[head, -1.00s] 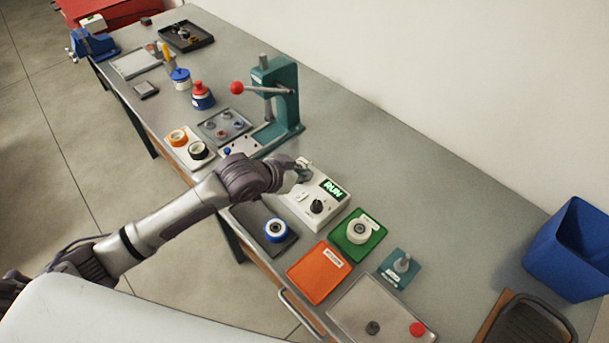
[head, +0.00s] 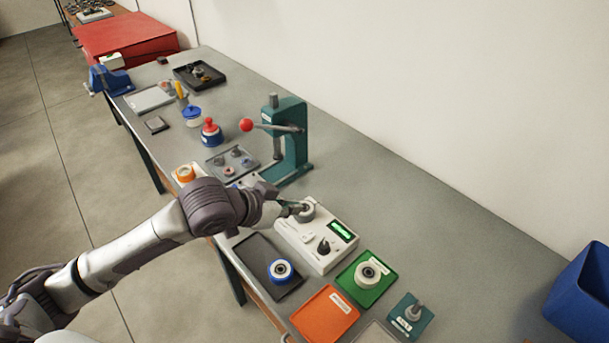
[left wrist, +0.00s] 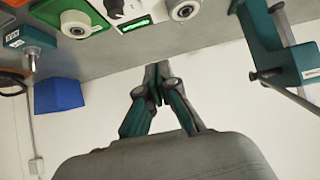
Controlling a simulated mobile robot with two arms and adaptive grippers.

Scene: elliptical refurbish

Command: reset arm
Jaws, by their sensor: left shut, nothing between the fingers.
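My left arm comes in from the left in the head view. My left gripper (head: 294,208) is close to the far-left end of a white test box (head: 290,243), by a pale ring-shaped part (head: 307,211) on it. Whether it touches the ring is unclear in the head view. In the left wrist view the fingers (left wrist: 158,68) are together and empty, and the ring (left wrist: 185,9) lies apart from their tips. The box has a black knob (head: 324,247) and a lit green display (head: 341,231) with unreadable text. My right gripper is not in view.
A green press (head: 292,150) with a red-knobbed lever stands just beyond the gripper; it shows in the wrist view too (left wrist: 262,40). Green (head: 384,287) and orange (head: 322,318) mats and a dark tray (head: 252,258) lie nearer. A blue bin (head: 585,290) is at right.

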